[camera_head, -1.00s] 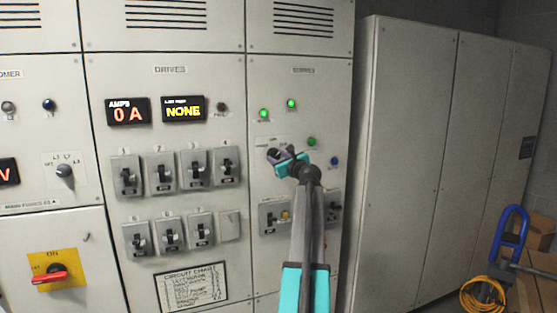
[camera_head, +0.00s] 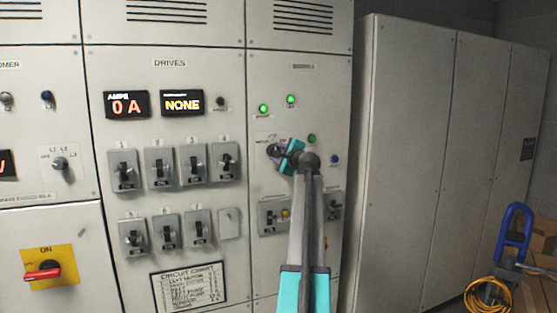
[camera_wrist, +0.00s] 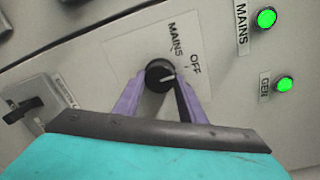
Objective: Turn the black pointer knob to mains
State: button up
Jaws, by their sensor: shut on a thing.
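The black pointer knob (camera_wrist: 159,73) is round with a white pointer line and sits on a pale label plate (camera_wrist: 125,60). My gripper (camera_wrist: 160,84) has its two purple fingers on either side of the knob and is shut on it. In the wrist view the white line points right and slightly up, roughly toward the word OFF. The word MAINS is printed above the knob there. Any label below the knob is hidden by my gripper. In the head view my gripper (camera_head: 281,151) is at the plate on the right cabinet panel and largely covers the knob.
Green MAINS (camera_wrist: 267,18) and GEN (camera_wrist: 284,84) lamps are lit near the knob. A breaker switch (camera_head: 273,216) is below it. Several breakers (camera_head: 192,164) fill the panel to the left. A blue hand truck (camera_head: 512,232) stands at the far right.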

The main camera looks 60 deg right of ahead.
jog(key=n+b, duration=0.3)
jog(key=n, duration=0.1)
jog(key=n+b, duration=0.4)
jog(key=n, duration=0.1)
jog(key=shift+r+g+h, duration=0.1)
jog(key=shift+g+h, duration=0.2)
dwell(0.4)
jog(key=o, duration=1.1)
jog(key=shift+a, duration=0.1)
jog(key=b+v, duration=0.1)
jog(key=v, duration=1.2)
jog(key=shift+s+a+r, duration=0.1)
jog(key=shift+s+a, duration=0.15)
jog(key=shift+s, duration=0.05)
